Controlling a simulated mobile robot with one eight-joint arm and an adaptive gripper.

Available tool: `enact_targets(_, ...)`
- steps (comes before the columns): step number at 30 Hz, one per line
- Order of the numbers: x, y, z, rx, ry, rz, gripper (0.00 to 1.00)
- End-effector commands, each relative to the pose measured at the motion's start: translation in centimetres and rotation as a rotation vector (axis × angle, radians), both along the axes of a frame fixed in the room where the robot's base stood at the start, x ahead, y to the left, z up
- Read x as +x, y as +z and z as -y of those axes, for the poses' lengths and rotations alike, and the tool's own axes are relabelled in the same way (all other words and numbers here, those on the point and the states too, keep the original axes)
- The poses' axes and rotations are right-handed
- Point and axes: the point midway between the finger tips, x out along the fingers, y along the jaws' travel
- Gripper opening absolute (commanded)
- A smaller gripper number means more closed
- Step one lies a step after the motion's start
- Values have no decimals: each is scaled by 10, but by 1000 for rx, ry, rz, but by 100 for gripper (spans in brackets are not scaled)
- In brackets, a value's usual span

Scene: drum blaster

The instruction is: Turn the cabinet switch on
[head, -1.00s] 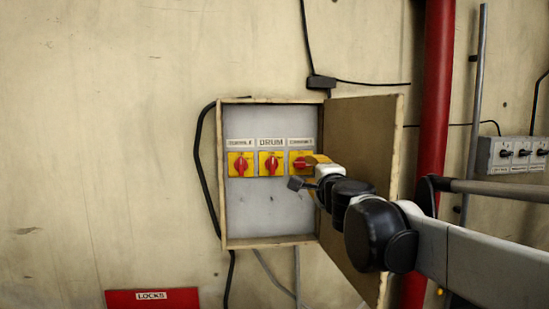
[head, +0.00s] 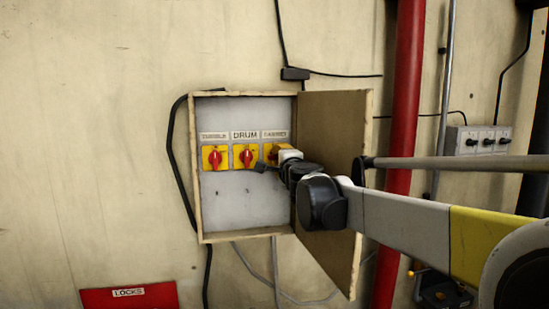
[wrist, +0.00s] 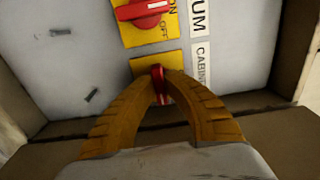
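The cabinet switch (wrist: 164,93) is a red handle on a yellow plate, beside the label that starts "CABIN". It is the rightmost of three switches in the open box; in the head view its yellow plate (head: 270,152) is partly covered by my gripper (head: 277,154). In the wrist view my gripper (wrist: 163,78) has its two yellow fingers arched around the red handle, with the tips on its two sides. The handle stands at about a right angle to the handle of the drum switch (wrist: 142,10). The cabinet switch's own ON and OFF marks are hidden.
The box door (head: 332,180) is open to the right, close behind my arm. The left switch (head: 215,157) and drum switch have upright handles in the head view. A red pipe (head: 405,120) and a grey switch box (head: 480,140) are farther right. A red LOCKS panel (head: 128,296) is lower left.

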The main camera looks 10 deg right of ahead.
Motion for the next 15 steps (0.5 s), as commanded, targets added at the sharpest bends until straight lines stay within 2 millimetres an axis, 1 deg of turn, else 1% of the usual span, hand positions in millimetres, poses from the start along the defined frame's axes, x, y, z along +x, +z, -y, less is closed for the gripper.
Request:
enact_targets(9, 0, 1, 0, -8, 0, 0, 0)
enact_targets(15, 0, 1, 0, -68, 0, 0, 0)
